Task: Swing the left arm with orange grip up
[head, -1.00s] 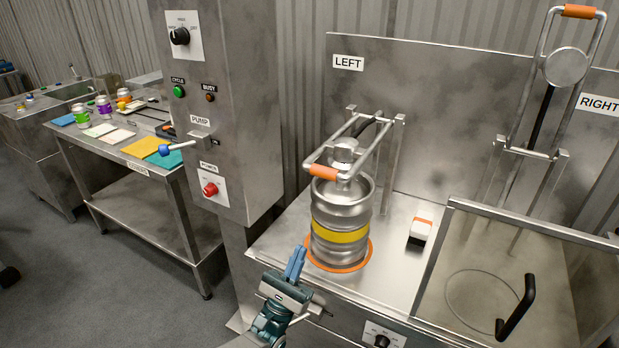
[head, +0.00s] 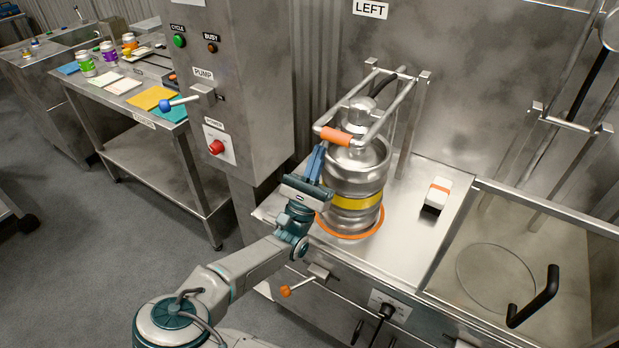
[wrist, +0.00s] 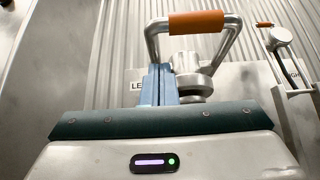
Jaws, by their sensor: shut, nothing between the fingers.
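The left arm (head: 376,130) is a metal frame hinged on two posts below the LEFT label. It lies lowered over a steel keg (head: 352,177) with a yellow band. Its orange grip (head: 335,136) is at the front, and the grip also shows at the top of the wrist view (wrist: 196,22). My gripper (head: 317,158) is shut and empty, with its blue fingers pointing up. In the head view the fingertips appear just below and left of the grip. In the wrist view the fingers (wrist: 158,85) are below the grip, with a visible gap.
A white and orange box (head: 436,194) lies on the steel deck right of the keg. A clear guard with a black handle (head: 535,297) is at the right. The control cabinet (head: 240,95) stands close on the left. An orange-tipped lever (head: 286,291) juts from the front.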

